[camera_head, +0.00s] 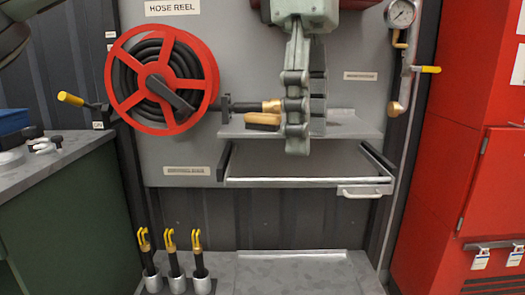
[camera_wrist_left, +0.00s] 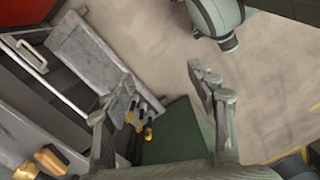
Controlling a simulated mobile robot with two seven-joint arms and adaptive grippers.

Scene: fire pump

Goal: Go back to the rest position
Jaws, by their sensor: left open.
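My left gripper (camera_head: 303,140) hangs fingers-down in front of the grey pump panel (camera_head: 195,152), to the right of the red hose reel (camera_head: 162,80). In the left wrist view it (camera_wrist_left: 160,100) is open, with nothing between its fingers. It hides part of the shelf (camera_head: 350,127) and panel behind it. The brass nozzle (camera_head: 271,106) and a wooden-handled piece (camera_head: 262,120) show just left of the fingers; I cannot tell their exact gap to the gripper. My right gripper is not in view.
A shallow drawer or tray (camera_head: 308,182) with a handle sits below the shelf. Several yellow-topped black tools (camera_head: 170,240) stand in holders below. A green-sided counter (camera_head: 60,215) is at left. A red cabinet (camera_head: 450,150) and pressure gauge (camera_head: 400,13) are at right.

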